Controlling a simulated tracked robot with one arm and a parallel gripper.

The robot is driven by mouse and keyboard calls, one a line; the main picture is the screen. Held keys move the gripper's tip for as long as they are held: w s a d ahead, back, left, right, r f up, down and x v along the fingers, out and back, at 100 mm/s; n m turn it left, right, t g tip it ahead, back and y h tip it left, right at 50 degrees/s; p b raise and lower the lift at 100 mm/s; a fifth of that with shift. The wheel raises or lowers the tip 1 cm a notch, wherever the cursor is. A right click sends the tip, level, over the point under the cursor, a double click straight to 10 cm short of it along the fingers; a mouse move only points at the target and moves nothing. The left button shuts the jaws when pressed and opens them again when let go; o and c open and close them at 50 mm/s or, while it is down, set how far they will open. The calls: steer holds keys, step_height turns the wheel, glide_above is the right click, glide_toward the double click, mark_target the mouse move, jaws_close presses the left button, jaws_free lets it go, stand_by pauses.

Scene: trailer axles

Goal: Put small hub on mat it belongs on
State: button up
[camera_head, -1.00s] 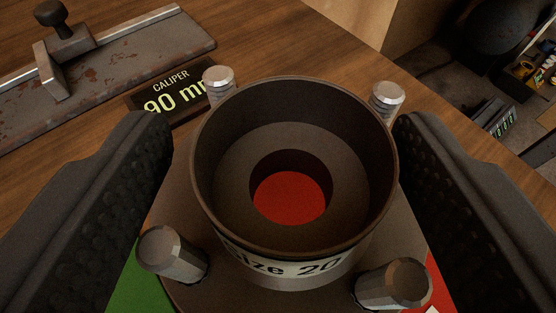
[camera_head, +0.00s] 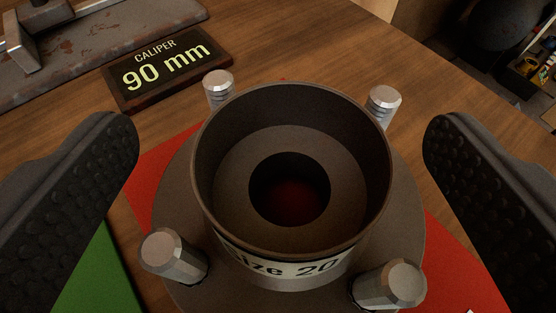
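The small hub (camera_head: 355,233) is a dark round flange with a raised cup and several metal studs. A pale label on the cup reads "Size 20". The hub sits over the red mat (camera_head: 160,170), whose corners show on both sides of it. Red also shows dimly through the centre hole. A green mat (camera_head: 97,275) lies at the lower left. My gripper (camera_head: 280,140) is open, with one dark textured finger on each side of the cup and clear gaps to both. Whether the flange rests fully on the mat is hard to tell.
A display (camera_head: 170,68) reading "CALIPER 90 mm" stands behind left, with a rusty caliper (camera_head: 95,38) beyond it. The wooden table (camera_head: 300,45) is bare behind the hub. Its edge is at the right, with shelved clutter beyond.

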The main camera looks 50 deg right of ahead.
stand_by(0.3)
steer(key=p+v, duration=0.1)
steer(key=v, duration=1.1)
steer(key=shift+p, duration=0.4)
steer(key=w+a+r+n+t+y, duration=0.4)
steer(key=w+a+r+n, duration=0.2)
steer(key=w+a+r, duration=1.55)
steer(key=a+r+n+t+y, duration=0.1)
steer(key=a+r+y, duration=0.1)
steer(key=a+r, duration=0.3)
steer(key=s+a+r+n+t+y, duration=0.1)
steer(key=a+r, duration=0.5)
steer(key=a, duration=0.8)
steer(key=s+a+r+n+t+y, duration=0.1)
steer(key=a+r+y, duration=0.3)
steer(key=a, duration=0.6)
steer(key=shift+s+r+n, duration=0.25)
steer(key=shift+r+n, duration=0.55)
steer(key=shift+r, duration=0.15)
steer(key=shift+r, duration=0.1)
